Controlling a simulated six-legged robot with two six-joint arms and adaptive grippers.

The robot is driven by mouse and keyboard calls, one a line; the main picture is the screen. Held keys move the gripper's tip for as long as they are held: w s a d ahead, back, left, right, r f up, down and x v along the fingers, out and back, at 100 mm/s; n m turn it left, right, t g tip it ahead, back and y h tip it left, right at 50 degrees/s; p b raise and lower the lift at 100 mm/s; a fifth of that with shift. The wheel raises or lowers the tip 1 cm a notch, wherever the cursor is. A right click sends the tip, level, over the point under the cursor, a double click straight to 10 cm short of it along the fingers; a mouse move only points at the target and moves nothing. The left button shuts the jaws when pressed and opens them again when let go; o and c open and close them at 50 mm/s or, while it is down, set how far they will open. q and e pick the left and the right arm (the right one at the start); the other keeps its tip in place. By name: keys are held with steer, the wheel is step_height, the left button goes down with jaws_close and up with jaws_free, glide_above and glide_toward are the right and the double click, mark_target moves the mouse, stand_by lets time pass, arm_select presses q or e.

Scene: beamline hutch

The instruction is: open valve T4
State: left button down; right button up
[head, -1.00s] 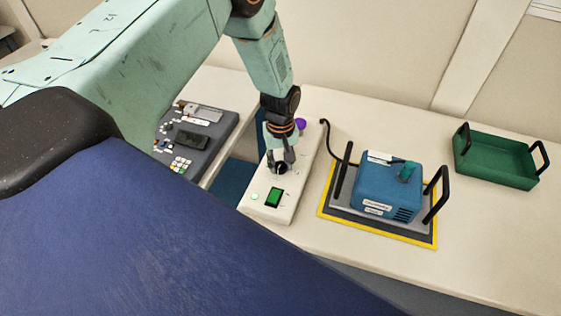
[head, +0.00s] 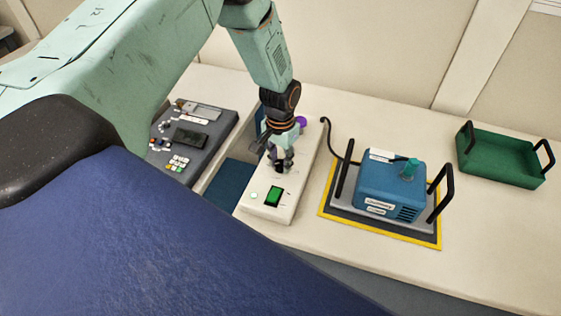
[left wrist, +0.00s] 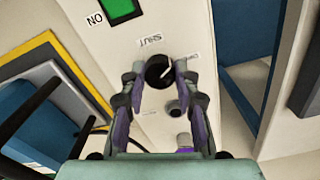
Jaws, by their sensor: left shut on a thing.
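A black round knob (left wrist: 158,72) sits on a long white panel (head: 262,208). In the left wrist view a pale mark on the knob slants up and right, between a label reading SHUT (left wrist: 150,40) and a smaller label (left wrist: 193,57) too blurred to read. My left gripper (head: 282,160) is down over the panel, its two fingers (left wrist: 159,74) shut on opposite sides of the knob. In the head view the fingers mostly hide the knob. I cannot read a T4 label. My right gripper is not in view.
The panel also bears a green lit switch (head: 273,196) and a purple knob (head: 300,121). To the right is a blue box (head: 388,185) with a teal top part on a yellow-edged mat, then a green tray (head: 500,158). A grey instrument board (head: 205,135) lies left.

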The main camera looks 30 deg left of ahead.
mark_target(280, 162)
arm_select(q)
steer(key=m+b, duration=0.1)
steer(key=m, duration=0.3)
steer(key=shift+m+b, duration=0.3)
steer(key=shift+m, duration=1)
steer(key=c, duration=1)
jaws_free()
step_height(280, 162, up, 12)
steer(key=shift+r, duration=0.1)
